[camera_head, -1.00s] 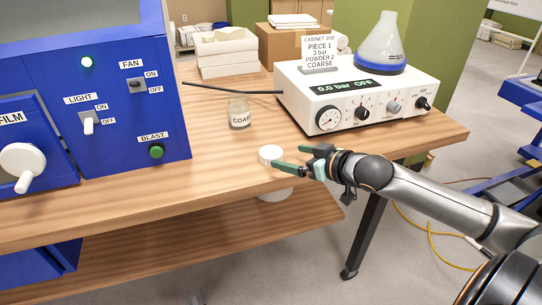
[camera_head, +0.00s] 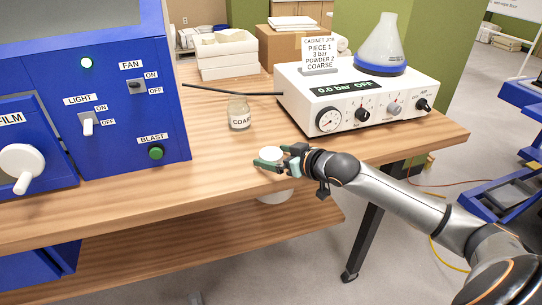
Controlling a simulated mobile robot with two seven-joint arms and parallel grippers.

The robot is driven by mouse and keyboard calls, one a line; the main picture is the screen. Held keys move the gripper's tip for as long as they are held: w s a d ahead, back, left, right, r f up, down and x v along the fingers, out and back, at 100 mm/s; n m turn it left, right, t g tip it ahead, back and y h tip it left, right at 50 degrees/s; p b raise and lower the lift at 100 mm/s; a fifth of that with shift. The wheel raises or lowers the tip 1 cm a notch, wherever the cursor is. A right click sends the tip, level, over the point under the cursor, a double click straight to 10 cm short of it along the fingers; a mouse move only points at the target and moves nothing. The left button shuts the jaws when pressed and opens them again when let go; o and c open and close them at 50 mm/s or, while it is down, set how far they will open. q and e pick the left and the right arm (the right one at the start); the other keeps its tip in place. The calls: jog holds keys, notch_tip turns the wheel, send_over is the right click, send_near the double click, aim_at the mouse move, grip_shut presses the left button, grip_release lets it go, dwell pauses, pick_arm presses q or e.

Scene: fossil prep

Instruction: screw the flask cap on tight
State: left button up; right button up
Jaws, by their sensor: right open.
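The conical translucent white flask (camera_head: 381,45) stands upright in a blue ring on top of the white control box. A white round cap (camera_head: 271,154) is at the table's front edge. My right gripper (camera_head: 270,161) is open with its green fingers around or beside the cap; I cannot tell whether they touch it. A small glass jar (camera_head: 239,113) labelled COAR… stands behind the cap. My left gripper is not in view.
The white control box (camera_head: 355,95) reads 0.0 bar OFF. A dark thin hose (camera_head: 225,90) runs from the blue cabinet (camera_head: 125,80) to the box, behind the jar. The wooden table (camera_head: 110,195) is bare at the front left.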

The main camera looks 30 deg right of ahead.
jog(key=shift+w, duration=0.1)
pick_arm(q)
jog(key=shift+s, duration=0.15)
pick_arm(e)
jog(key=c, duration=1.2)
jog(key=shift+r, duration=0.1)
jog(key=shift+r, duration=0.65)
pick_arm(q)
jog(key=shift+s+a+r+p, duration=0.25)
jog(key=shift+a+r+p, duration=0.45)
jog(key=shift+p, duration=0.6)
pick_arm(e)
jog(key=s+d+r, duration=0.1)
jog(key=s+r, duration=1)
jog(key=s, duration=0.3)
jog(key=shift+d+r, duration=0.15)
jog(key=shift+r, duration=0.05)
